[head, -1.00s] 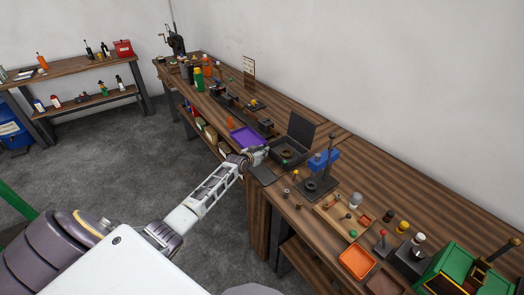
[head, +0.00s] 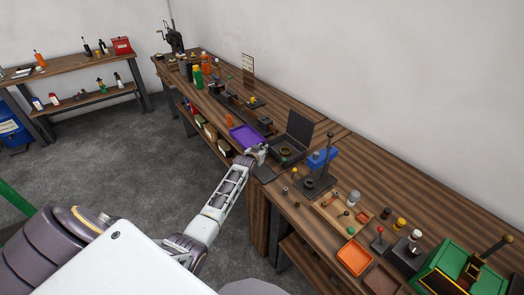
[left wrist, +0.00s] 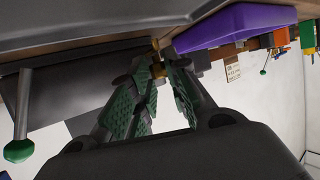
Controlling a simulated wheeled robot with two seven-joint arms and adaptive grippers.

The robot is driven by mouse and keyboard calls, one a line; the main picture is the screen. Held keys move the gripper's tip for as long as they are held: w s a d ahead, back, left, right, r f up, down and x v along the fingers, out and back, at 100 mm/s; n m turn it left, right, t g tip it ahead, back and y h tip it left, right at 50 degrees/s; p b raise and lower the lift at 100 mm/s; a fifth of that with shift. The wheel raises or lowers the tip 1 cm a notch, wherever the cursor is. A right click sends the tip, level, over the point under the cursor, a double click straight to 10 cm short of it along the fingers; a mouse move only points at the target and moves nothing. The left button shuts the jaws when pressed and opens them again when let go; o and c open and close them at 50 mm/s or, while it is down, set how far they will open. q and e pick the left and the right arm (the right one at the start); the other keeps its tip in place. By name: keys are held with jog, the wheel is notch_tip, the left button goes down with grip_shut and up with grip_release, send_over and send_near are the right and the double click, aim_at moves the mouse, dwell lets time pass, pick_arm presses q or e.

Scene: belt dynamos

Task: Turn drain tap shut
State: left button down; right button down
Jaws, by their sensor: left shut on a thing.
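My left gripper (head: 258,151) is at the front edge of the workbench, between the purple tray (head: 246,136) and the black open-lidded box (head: 286,161). In the left wrist view its green-padded fingers (left wrist: 158,66) are shut on a small brass-coloured piece (left wrist: 157,69), which looks like the drain tap. A narrow brass part shows just beyond the fingertips. The fingers hide most of the tap, so I cannot tell how far it is turned. In the head view the gripper hides the tap. My right gripper is not in view.
A lever with a green knob (left wrist: 19,150) hangs at the left of the wrist view. Right of the box stand a black post stand (head: 318,182), a wooden tray (head: 340,212) and an orange tray (head: 355,257). Bottles and fixtures line the bench's far end.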

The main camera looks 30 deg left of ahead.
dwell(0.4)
pick_arm(q)
jog(key=c, duration=1.4)
grip_release()
jog(key=shift+o, duration=0.2)
jog(key=shift+s, duration=0.1)
jog(key=shift+s, duration=0.1)
jog(key=shift+v, duration=3.85)
jog(key=shift+r, duration=0.1)
